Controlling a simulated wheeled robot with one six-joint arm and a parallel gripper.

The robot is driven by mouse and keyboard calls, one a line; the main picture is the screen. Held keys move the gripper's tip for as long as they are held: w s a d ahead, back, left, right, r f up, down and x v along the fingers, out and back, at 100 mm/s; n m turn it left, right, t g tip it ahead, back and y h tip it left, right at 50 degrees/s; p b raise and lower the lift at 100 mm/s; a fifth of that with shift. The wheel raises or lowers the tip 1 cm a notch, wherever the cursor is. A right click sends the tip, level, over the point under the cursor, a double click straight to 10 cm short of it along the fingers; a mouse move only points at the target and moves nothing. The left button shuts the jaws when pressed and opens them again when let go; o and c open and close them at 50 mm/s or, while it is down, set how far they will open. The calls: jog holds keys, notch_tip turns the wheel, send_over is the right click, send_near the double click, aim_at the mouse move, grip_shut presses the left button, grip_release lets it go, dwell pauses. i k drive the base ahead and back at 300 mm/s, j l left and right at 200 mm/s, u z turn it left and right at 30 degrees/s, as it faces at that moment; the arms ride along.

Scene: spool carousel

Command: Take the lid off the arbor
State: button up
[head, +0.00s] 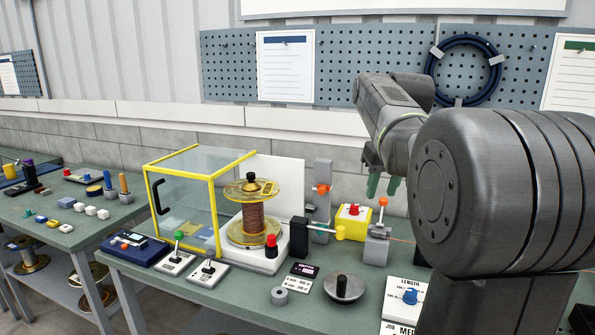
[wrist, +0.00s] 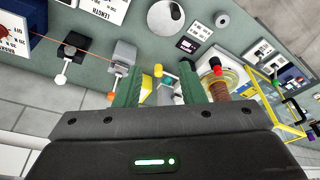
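The arbor carries a spool of copper-coloured wire (head: 254,218) with translucent yellowish flanges, in the head view on a white stand. A small dark knob (head: 251,178) and a yellow piece (head: 269,187) show at its top; I cannot tell a separate lid there. A grey domed disc with a black knob (head: 344,288) lies on the bench, apart from the arbor; it also shows in the wrist view (wrist: 165,18). The spool shows in the wrist view (wrist: 218,84) beyond the right finger. My gripper (head: 383,186) is up to the right of the spool. Its green fingers (wrist: 160,92) are apart and empty.
A yellow-framed clear guard (head: 183,199) stands left of the spool. A red-knobbed lever (head: 271,245), orange-knobbed posts (head: 322,189) and a yellow box (head: 352,222) stand close by. A grey ring (head: 279,296) lies at the front. A second table (head: 60,220) is at left.

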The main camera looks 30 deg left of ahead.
aim_at(251, 185)
jog(key=j+z, duration=0.15)
jog(key=j, duration=0.8)
jog(key=j+z, duration=0.1)
jog(key=j, duration=0.9)
jog(key=k+j+z, duration=0.15)
jog(key=j, duration=0.8)
jog(key=i, duration=0.05)
